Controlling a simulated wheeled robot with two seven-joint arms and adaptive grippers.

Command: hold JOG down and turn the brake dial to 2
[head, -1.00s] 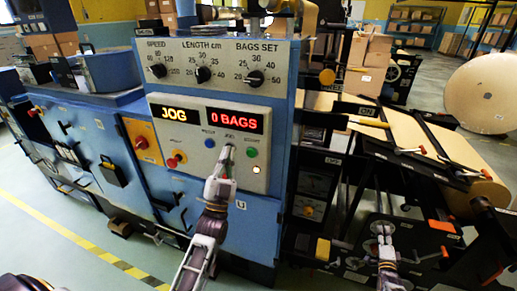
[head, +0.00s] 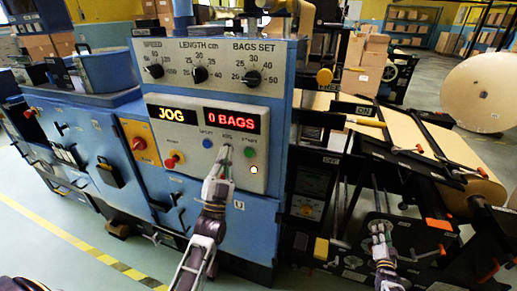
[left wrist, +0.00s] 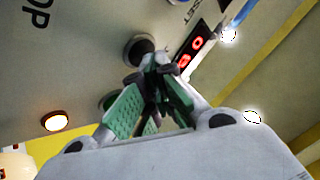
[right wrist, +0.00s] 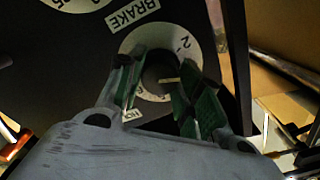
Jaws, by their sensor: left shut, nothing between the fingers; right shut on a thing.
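My left gripper (head: 226,152) is shut and empty, its fingertips at the JOG button (left wrist: 138,47) on the blue machine's panel. The left wrist view shows the tips overlapping the dark round button; how far it is pressed I cannot tell. The display (head: 171,114) reads JOG. My right gripper (head: 378,228) is low on the right, shut on the dark knob of the brake dial (right wrist: 160,74). In the right wrist view the dial's pale scale (right wrist: 130,42) shows a 2 at the upper right. A light line on the knob points roughly right, below the 2.
The counter display (head: 231,120) reads 0 BAGS. A green button (head: 249,153) and a blue button (head: 208,143) flank JOG. A red knob (head: 174,161) is left of them. Black rails and a kraft roll (head: 487,91) stand at right.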

